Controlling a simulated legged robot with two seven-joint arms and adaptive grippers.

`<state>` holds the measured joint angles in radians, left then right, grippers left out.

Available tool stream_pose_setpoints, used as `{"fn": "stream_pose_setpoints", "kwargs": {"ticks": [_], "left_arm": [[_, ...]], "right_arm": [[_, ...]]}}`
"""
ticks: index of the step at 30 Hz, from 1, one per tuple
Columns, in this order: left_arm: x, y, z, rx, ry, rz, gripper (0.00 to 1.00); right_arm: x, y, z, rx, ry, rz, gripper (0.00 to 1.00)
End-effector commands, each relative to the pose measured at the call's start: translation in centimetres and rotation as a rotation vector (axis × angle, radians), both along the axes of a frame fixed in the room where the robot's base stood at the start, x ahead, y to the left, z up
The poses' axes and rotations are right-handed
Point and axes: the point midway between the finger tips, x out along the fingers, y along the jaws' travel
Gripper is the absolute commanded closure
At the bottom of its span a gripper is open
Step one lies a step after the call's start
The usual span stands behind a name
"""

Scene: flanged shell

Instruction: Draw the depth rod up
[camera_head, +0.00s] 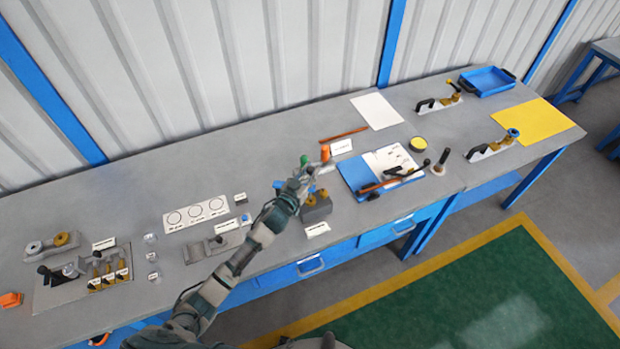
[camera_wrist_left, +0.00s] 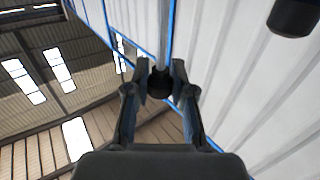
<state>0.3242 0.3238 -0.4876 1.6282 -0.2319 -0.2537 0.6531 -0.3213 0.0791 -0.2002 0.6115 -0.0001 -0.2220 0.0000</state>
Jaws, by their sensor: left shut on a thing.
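My left arm reaches up from the bottom of the head view, and its gripper (camera_head: 305,168) is over the bench beside a grey block (camera_head: 317,208) with brass-coloured knobs on top. In the left wrist view the two fingers (camera_wrist_left: 160,88) are closed around a dark round knob (camera_wrist_left: 160,82). I take this knob to be the end of the depth rod; the rod's shaft cannot be made out clearly. In the head view the gripper and arm hide the grip itself. My right gripper does not show.
An orange-topped item (camera_head: 325,153) and a white label (camera_head: 341,147) are close behind the gripper. A blue tray (camera_head: 355,173) with papers and tools lies to the right. A card with circles (camera_head: 196,214) and a fixture (camera_head: 83,277) are to the left. Corrugated wall stands behind.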

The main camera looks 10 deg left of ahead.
Motion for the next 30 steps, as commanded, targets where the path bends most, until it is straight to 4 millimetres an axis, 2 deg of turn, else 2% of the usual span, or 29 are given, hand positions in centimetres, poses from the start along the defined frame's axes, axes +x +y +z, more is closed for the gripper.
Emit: {"fn": "stream_pose_setpoints", "kwargs": {"ticks": [1,5,6,9,14,18,20,23,30], "left_arm": [[0.0,-0.4,0.6,-0.006,-0.014,-0.008,1.0],[0.0,-0.4,0.7,-0.007,-0.016,-0.009,1.0],[0.0,-0.4,0.7,-0.007,-0.016,-0.009,0.75],[0.0,-0.3,0.6,-0.006,-0.015,-0.008,0.5],[-0.1,-0.3,0.5,-0.005,-0.012,-0.007,0.5],[-0.1,-0.3,0.4,-0.005,-0.01,-0.006,0.5],[-0.4,-0.1,0.3,-0.005,-0.009,-0.006,0.5],[-1.6,0.3,0.2,-0.006,-0.008,-0.005,0.5],[-6.7,2.1,0.2,-0.006,-0.007,-0.006,0.5]], "right_arm": [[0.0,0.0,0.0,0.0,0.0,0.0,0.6],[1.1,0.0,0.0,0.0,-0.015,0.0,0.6],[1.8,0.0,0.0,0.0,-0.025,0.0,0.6],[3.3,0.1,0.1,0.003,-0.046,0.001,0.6],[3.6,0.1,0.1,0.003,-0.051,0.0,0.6],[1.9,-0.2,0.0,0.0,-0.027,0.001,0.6],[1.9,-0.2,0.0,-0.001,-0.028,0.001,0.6],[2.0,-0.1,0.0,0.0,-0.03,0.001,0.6],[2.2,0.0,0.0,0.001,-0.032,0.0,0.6]]}}
